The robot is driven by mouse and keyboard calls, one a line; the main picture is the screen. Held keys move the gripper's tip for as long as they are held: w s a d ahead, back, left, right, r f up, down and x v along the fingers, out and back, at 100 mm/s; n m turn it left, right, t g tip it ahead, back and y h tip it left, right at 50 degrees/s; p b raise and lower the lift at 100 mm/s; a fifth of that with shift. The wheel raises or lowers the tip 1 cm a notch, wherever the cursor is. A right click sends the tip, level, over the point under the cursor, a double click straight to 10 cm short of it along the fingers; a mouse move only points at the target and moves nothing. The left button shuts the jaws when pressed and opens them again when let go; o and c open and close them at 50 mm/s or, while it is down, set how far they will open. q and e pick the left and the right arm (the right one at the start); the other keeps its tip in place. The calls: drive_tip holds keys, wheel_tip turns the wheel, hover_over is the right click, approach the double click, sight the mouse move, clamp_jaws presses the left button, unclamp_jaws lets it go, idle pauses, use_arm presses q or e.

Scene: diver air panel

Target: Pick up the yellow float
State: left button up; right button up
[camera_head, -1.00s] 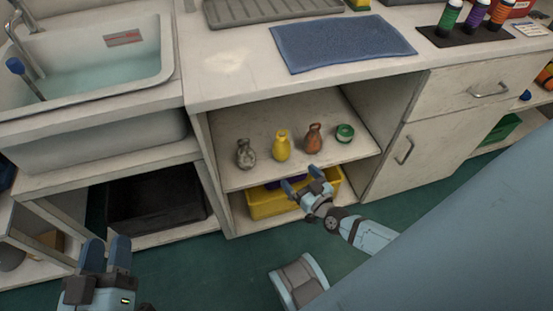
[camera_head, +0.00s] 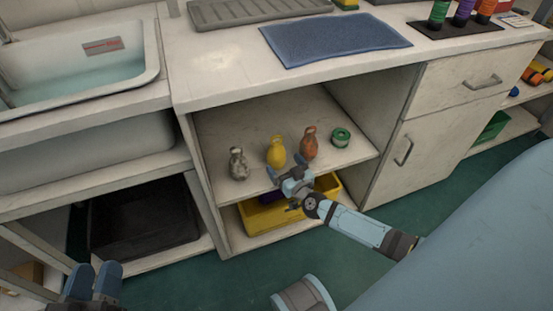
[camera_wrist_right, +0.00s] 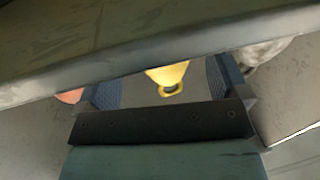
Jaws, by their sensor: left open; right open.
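The yellow float (camera_head: 276,152) stands upright on the open shelf under the counter, between a grey float (camera_head: 238,164) and an orange-brown float (camera_head: 309,143). My right gripper (camera_head: 285,172) is open and empty, just in front of the shelf's front edge and near the yellow float. In the right wrist view the yellow float (camera_wrist_right: 168,76) shows between the two open fingers, partly hidden by the shelf board. My left gripper (camera_head: 94,280) is open and empty at the lower left, far from the shelf.
The shelf board (camera_wrist_right: 150,50) crosses close in front of the right wrist camera. A green roll (camera_head: 341,137) stands right of the floats. A yellow bin (camera_head: 262,216) sits below the shelf. The blue mat (camera_head: 335,40) lies on the counter above.

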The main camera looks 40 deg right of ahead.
sight(281, 157)
drive_tip(key=w+b, duration=0.2)
drive_tip(key=w, duration=0.2)
drive_tip(key=shift+f, duration=0.1)
drive_tip(key=shift+w, duration=0.4)
use_arm(q)
wheel_tip(281, 157, down, 4)
drive_tip(key=shift+d+r+g, duration=0.1)
drive_tip(key=shift+r+g, duration=0.15)
drive_tip(key=shift+g, duration=0.45)
use_arm(e)
drive_tip(key=c, duration=1.1)
use_arm(q)
drive_tip(key=shift+r, duration=0.1)
use_arm(e)
drive_tip(key=shift+r, duration=0.25)
drive_tip(key=shift+r+p, duration=0.2)
drive_tip(key=shift+p, duration=0.1)
drive_tip(key=shift+r+p, duration=0.8)
use_arm(q)
wheel_tip(281, 157, up, 9)
drive_tip(key=t+p, duration=0.4)
drive_tip(key=shift+s+a+r+n, duration=0.2)
drive_tip(key=shift+a+n, duration=0.1)
drive_tip(key=shift+a, duration=0.05)
use_arm(e)
drive_tip(key=s+a, duration=0.1)
drive_tip(key=s, duration=1.7)
drive_tip(key=shift+a+f, duration=0.15)
drive_tip(key=shift+f, duration=0.2)
